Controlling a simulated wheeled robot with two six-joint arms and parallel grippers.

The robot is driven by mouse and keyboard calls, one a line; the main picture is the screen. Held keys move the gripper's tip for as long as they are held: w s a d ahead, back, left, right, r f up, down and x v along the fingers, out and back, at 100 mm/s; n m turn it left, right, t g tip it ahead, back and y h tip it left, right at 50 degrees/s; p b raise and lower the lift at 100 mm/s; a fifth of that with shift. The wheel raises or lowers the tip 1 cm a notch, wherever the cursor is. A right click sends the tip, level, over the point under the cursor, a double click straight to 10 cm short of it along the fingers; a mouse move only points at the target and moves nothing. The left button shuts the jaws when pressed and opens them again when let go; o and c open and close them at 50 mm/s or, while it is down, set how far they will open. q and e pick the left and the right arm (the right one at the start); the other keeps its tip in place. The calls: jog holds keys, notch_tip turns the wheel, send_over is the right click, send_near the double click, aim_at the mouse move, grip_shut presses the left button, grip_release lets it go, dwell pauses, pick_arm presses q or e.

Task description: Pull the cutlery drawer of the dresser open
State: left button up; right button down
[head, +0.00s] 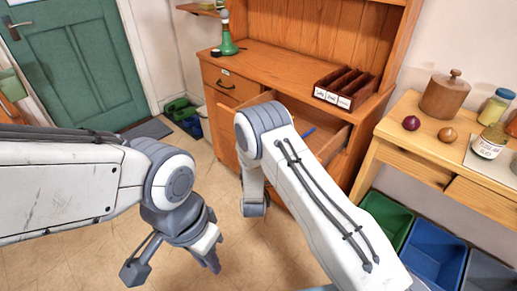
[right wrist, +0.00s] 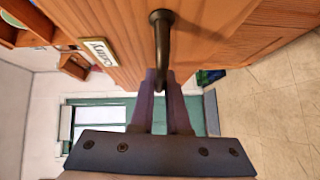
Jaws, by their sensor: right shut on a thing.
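The wooden dresser (head: 300,62) stands at the back. Its right-hand drawer (head: 335,145) is pulled out, with its side walls showing and a blue item (head: 308,132) inside. My right arm crosses in front of it and hides most of its front. In the right wrist view my right gripper (right wrist: 161,88) is shut on the dark drawer handle (right wrist: 162,40), beside a small label (right wrist: 100,52) whose lettering is hard to read. My left gripper (head: 175,262) is open and empty above the floor, well away from the dresser.
The left drawer (head: 228,83) is closed. A green lamp (head: 227,40) and a sectioned box (head: 345,88) stand on the dresser top. A side table (head: 400,135) with jars is at right, above green and blue bins (head: 435,252). Floor before the dresser is clear.

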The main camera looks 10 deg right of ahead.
jog(key=shift+a, duration=0.2)
jog(key=c, duration=0.9)
grip_release()
jog(key=shift+s, duration=0.1)
jog(key=s, duration=0.6)
jog(key=s+a, duration=0.1)
jog(key=s, duration=0.3)
jog(key=shift+s+a+r, duration=0.1)
jog(key=shift+r, duration=0.25)
